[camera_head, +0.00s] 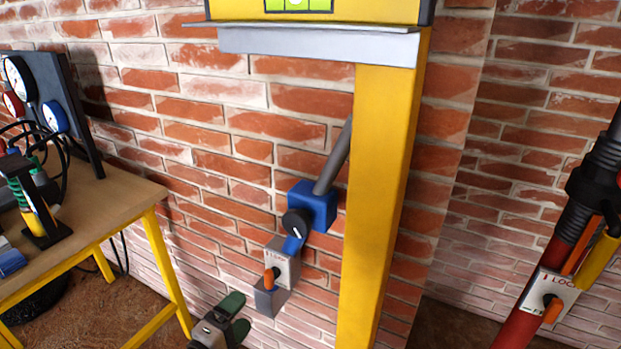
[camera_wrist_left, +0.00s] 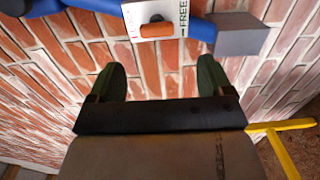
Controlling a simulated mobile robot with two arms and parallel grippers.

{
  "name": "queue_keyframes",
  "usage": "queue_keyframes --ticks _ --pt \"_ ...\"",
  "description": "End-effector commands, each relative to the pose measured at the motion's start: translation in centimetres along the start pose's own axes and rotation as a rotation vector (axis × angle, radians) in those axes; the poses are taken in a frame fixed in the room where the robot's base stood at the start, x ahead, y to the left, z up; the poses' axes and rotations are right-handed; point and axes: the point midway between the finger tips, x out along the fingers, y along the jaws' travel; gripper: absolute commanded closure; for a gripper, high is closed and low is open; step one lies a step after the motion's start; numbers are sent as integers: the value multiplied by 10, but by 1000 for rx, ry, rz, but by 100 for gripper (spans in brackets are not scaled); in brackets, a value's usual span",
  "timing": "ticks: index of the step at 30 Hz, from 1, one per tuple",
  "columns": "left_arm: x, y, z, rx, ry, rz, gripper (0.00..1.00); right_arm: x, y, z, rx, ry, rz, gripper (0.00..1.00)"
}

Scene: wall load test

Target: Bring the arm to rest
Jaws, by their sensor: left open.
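My left gripper (camera_head: 237,316) is in the lower middle of the head view, with its two dark green fingers apart and nothing between them. In the left wrist view the open fingers (camera_wrist_left: 162,78) have brick wall between and beyond them. A blue jointed arm (camera_head: 313,205) with a black knob is by the yellow post. Its lower end has a pale plate with an orange lever (camera_head: 271,278), up and to the right of my gripper and apart from it. The lever also shows in the left wrist view (camera_wrist_left: 157,30), beside the word FREE. My right gripper is not in view.
A yellow post (camera_head: 383,200) stands before the brick wall (camera_head: 210,140), with a grey ledge (camera_head: 315,45) across it. A workbench (camera_head: 95,205) with gauges and tools is at left. A red pole (camera_head: 535,290) with a LOCK plate is at right.

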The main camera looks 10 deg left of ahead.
Motion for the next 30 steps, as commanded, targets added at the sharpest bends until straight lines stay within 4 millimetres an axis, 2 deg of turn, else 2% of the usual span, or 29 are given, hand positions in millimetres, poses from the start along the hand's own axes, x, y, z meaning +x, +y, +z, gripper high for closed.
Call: queue_keyframes --ticks 4,7,12,15,18,24,26,30 --pt "-10 -33 22 159 -75 -116 19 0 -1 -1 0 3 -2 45" --pt "-30 -76 47 374 -188 -275 19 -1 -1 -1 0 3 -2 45" --pt "-83 -155 79 751 -432 -594 19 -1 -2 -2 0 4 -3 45" --pt "-117 -188 86 915 -564 -756 19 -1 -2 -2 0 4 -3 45" --pt "-150 -211 90 1041 -685 -899 19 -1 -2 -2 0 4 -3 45" --pt "-211 -239 89 1226 -908 -1155 19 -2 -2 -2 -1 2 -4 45" --pt "-211 -241 89 1216 -906 -1148 19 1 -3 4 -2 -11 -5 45" --pt "-222 -259 91 1207 -922 -1157 19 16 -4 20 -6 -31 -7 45"
